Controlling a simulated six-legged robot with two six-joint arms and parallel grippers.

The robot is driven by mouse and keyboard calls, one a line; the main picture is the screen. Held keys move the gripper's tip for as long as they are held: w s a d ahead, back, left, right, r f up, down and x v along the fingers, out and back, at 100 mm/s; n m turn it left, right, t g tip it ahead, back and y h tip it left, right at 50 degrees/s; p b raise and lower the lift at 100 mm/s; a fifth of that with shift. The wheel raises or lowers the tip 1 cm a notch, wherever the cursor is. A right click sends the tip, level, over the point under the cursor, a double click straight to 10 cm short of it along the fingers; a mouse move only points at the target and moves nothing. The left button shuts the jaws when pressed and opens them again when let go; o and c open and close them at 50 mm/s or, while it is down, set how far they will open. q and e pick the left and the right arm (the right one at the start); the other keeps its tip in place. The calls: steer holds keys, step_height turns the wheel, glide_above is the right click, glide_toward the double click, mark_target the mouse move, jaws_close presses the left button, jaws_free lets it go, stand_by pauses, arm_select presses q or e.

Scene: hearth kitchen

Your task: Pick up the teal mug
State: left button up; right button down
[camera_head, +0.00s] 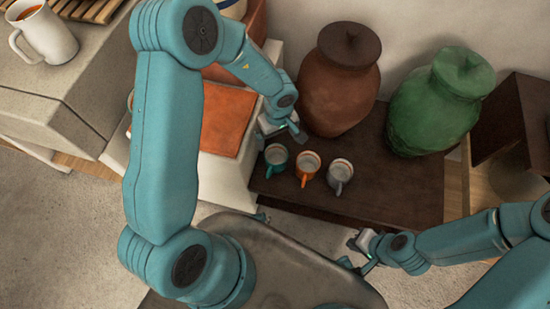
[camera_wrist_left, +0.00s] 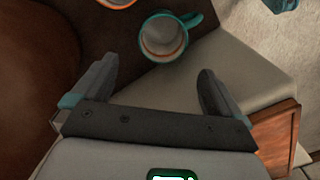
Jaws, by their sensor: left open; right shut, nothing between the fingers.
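The teal mug (camera_head: 276,156) stands upright on the dark brown table (camera_head: 390,190), leftmost in a row of three mugs. In the left wrist view the teal mug (camera_wrist_left: 162,40) lies beyond my open fingers, its handle toward the upper right. My left gripper (camera_head: 283,128) is just behind the mug in the head view, apart from it; its fingers (camera_wrist_left: 160,85) are open and empty in the wrist view. My right gripper (camera_head: 358,250) is shut and empty, in front of the table at the lower right.
An orange mug (camera_head: 308,166) and a grey mug (camera_head: 340,173) stand right of the teal mug. A brown jar (camera_head: 340,85) and a green jar (camera_head: 440,100) stand behind. A white block with an orange top (camera_head: 228,120) is to the left. The table's front right is clear.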

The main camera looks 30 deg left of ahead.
arm_select(q)
steer(key=b, duration=0.4)
glide_above(274, 162)
steer(key=f, duration=0.9)
steer(key=shift+d+f, duration=0.25)
step_height(274, 162, down, 5)
steer(key=b, duration=0.4)
steer(key=shift+a+f, duration=0.1)
steer(key=shift+a, duration=0.05)
steer(key=shift+c, duration=0.7)
steer(key=c, duration=0.8)
